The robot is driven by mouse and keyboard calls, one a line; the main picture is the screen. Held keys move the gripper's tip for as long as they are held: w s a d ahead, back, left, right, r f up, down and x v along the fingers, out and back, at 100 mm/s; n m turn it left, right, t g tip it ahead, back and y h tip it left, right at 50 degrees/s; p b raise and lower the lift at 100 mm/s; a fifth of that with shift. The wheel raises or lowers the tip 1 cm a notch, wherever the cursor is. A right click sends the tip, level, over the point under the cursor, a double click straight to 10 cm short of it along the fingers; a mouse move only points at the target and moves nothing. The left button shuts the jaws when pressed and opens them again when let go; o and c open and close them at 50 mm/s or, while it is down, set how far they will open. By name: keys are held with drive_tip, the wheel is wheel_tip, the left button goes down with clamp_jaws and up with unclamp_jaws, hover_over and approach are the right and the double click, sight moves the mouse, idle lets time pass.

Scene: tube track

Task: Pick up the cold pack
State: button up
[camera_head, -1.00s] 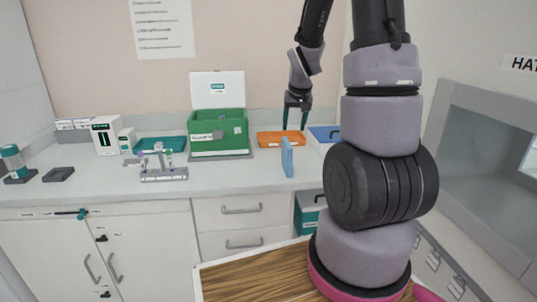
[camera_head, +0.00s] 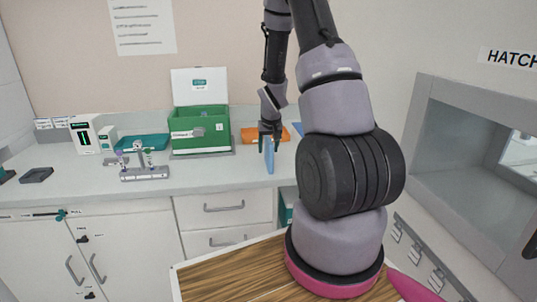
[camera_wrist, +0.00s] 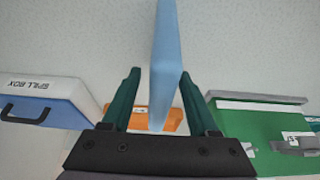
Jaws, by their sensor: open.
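The cold pack, which I take to be the thin light-blue slab (camera_head: 270,160), stands upright on the counter near its front edge. My gripper (camera_head: 269,143) is over its top, fingers pointing down. In the wrist view the slab (camera_wrist: 164,50) runs between the two green fingers of my gripper (camera_wrist: 158,76). The fingers are open, one on each side, with a visible gap to the slab on both sides. The top of the slab reaches in between the fingers, near the palm.
A white-and-blue spill box (camera_wrist: 45,92) is at the left in the wrist view. Bare counter surrounds the slab.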

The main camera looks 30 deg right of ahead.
drive_tip(key=shift+x, duration=0.8)
drive_tip(key=shift+f, duration=0.2)
clamp_jaws()
